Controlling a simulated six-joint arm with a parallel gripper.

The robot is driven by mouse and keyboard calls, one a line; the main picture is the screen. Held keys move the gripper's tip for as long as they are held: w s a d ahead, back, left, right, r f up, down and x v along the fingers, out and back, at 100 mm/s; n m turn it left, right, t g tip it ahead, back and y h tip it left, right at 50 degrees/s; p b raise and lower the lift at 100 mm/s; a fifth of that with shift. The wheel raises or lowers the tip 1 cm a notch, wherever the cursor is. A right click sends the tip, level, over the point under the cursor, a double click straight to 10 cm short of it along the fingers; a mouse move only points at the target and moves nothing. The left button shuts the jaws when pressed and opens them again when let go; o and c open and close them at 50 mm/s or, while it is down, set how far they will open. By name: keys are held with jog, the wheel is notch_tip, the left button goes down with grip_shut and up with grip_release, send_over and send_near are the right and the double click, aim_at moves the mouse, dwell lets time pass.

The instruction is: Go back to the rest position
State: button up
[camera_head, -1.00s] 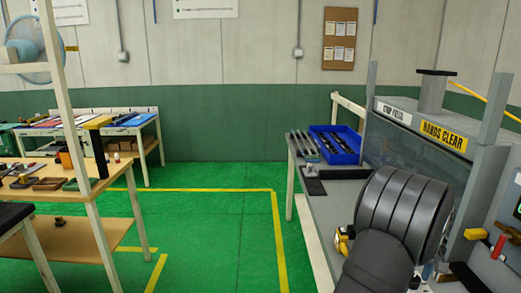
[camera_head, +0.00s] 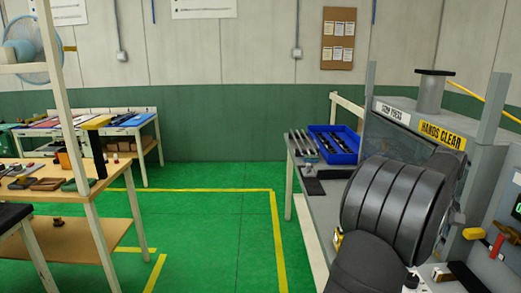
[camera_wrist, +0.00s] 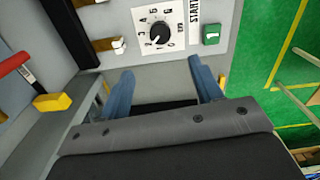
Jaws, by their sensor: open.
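My gripper (camera_wrist: 161,68) shows in the wrist view as two blue fingers standing well apart, with nothing between them. It faces a grey machine front with a white dial panel (camera_wrist: 170,28). The panel has a black knob and a green button (camera_wrist: 211,34) on its right. In the head view my dark ribbed arm stands in front of the crimp press (camera_head: 440,118) and hides most of the gripper. I cannot tell there how far the fingers are from the press.
A lever with a red grip and yellow end (camera_wrist: 50,102) juts out left of my gripper. A blue tray (camera_head: 338,149) of dark strips stands on the bench (camera_head: 325,203) behind my arm. A cluttered wooden table (camera_head: 75,193) is at left. Green floor between is clear.

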notch_tip(320, 180, down, 14)
jog(key=shift+r, duration=0.1)
jog(key=shift+r+m, duration=0.15)
jog(key=shift+m, duration=0.35)
jog(key=m, duration=0.7)
jog(key=shift+m, duration=0.4)
jog(key=m, duration=0.4)
jog(key=shift+m, duration=2.3)
